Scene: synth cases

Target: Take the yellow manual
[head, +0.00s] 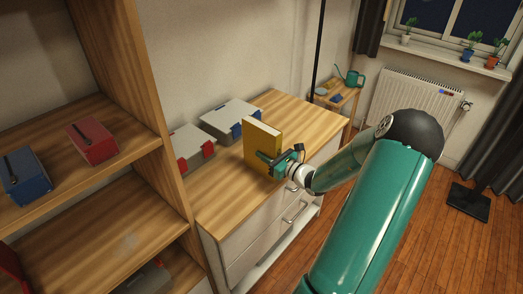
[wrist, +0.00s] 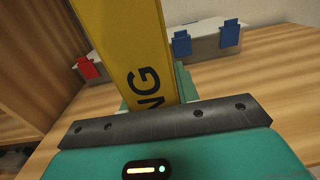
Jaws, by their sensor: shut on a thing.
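The yellow manual (head: 262,145) stands upright over the wooden top of the white drawer cabinet (head: 221,203) in the head view. My gripper (head: 279,163) is shut on its near lower edge. In the wrist view the manual (wrist: 128,45) rises from between the jaws, with dark letters "NG" showing on its spine. The gripper (wrist: 155,110) covers the manual's lower part, so I cannot tell whether it touches the cabinet top.
Grey cases with red latches (head: 193,147) and blue latches (head: 230,120) sit behind the manual. A wooden shelf (head: 100,160) at left holds a blue box (head: 22,176) and a red box (head: 92,143).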

